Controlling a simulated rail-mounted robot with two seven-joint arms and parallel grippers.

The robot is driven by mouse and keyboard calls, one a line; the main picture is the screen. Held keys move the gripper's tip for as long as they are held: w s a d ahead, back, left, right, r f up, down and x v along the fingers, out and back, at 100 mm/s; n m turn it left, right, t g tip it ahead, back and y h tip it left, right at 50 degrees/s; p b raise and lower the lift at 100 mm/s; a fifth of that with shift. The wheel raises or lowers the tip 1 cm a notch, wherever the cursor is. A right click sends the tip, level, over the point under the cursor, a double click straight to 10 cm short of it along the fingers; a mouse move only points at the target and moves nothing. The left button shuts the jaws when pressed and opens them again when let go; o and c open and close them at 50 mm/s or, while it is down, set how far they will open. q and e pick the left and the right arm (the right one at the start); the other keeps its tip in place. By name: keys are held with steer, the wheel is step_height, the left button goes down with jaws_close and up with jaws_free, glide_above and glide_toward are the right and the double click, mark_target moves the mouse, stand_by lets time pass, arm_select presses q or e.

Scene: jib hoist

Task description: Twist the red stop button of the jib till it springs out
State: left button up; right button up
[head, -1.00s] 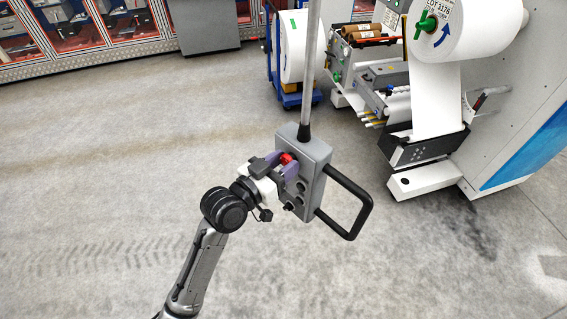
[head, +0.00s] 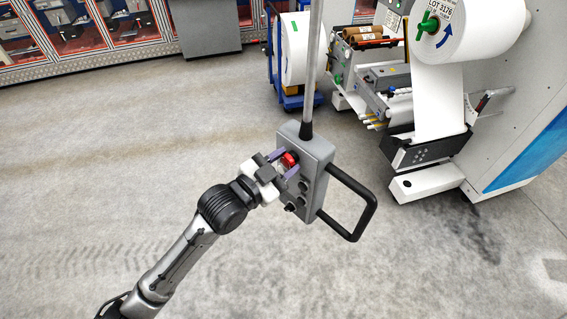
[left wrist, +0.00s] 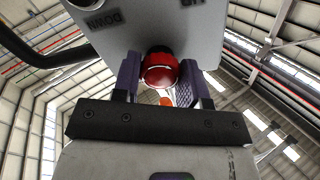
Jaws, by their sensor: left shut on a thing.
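The red stop button (head: 288,159) sits on the face of the grey jib control box (head: 317,152), near its upper end. My left gripper (head: 281,164) comes from the left and is shut on the button, with a purple finger on each side. In the left wrist view the red button (left wrist: 160,70) lies between the two fingertips (left wrist: 160,78). The face of the box (left wrist: 155,28) fills the top there, with "UP" and "DOWN" lettering upside down. My right gripper is not in view.
The box hangs from a grey pole (head: 313,70). A black loop handle (head: 367,205) sticks out on its right side. A machine with a white roll (head: 468,28) stands at the right, and a blue trolley (head: 297,101) at the back. The floor around is clear.

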arm_select(q)
steer(key=shift+f, duration=0.1)
stand_by(0.3)
steer(key=o, duration=0.6)
steer(key=shift+d, duration=0.1)
steer(key=shift+c, duration=0.2)
steer(key=shift+o, duration=0.8)
steer(key=shift+w+d, duration=0.1)
steer(key=shift+w, duration=0.05)
steer(key=shift+o, duration=1)
steer(key=b+v, duration=0.3)
steer(key=v, duration=1.1)
